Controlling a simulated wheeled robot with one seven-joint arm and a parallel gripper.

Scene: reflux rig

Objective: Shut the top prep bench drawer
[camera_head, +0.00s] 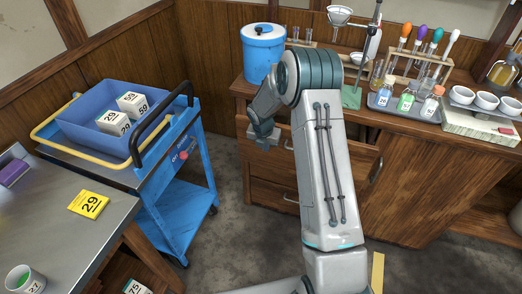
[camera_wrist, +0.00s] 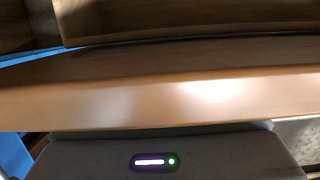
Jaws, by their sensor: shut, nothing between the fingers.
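The wooden prep bench (camera_head: 420,135) stands at the back, with drawers in its left part. The top drawer (camera_head: 350,151) appears to stand out from the bench front; my arm covers much of it, so how far is hard to tell. A pale handle (camera_head: 287,145) shows on its front. My gripper (camera_head: 264,143) is shut and empty, pointing down at the left part of that drawer front. Contact cannot be made out. In the wrist view a lit wooden edge (camera_wrist: 160,100) crosses close by, and the fingertips are hidden.
A lower drawer (camera_head: 270,190) has its own handle. A blue cart (camera_head: 170,200) with a blue bin stands to the left, near my arm. A blue lidded container (camera_head: 263,55), bottles and glassware crowd the bench top. Grey floor between cart and bench is clear.

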